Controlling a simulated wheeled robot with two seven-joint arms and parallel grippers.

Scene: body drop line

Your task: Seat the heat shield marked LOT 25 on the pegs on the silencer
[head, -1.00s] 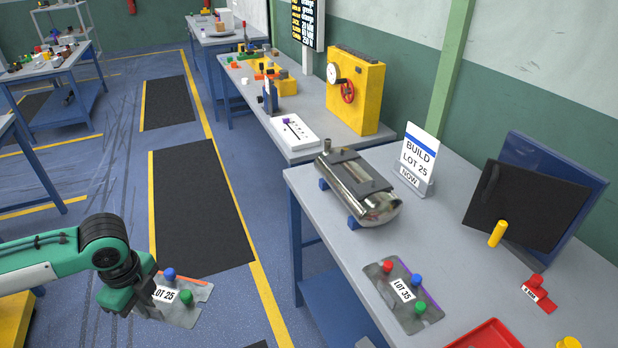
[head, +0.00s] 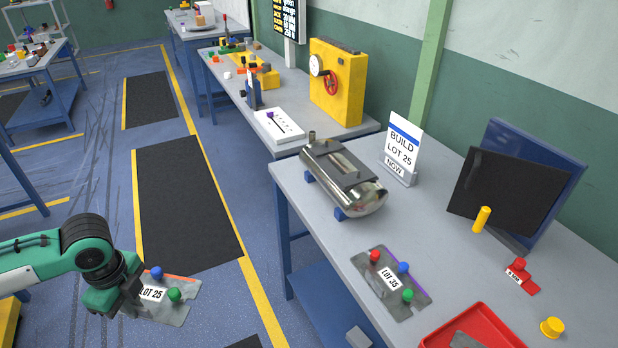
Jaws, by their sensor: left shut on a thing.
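My left gripper (head: 132,291) is shut on the grey heat shield marked LOT 25 (head: 178,309), at the lower left of the head view. The shield has a blue and a green knob and an orange edge strip; its left part is hidden by the gripper. It is held over the floor, apart from the table. The shiny silencer (head: 367,200) lies on blue supports on the table, with a darker flat plate area on top. Pegs cannot be made out. A second shield marked LOT 35 (head: 370,281) lies on the table. My right gripper is not in view.
A sign reading BUILD LOT 25 NOW (head: 402,148) stands behind the silencer. A dark panel (head: 505,195), a yellow post (head: 482,219), a red tag (head: 521,277) and a red tray (head: 472,313) are on the right. Bare table (head: 440,230) lies between silencer and panel.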

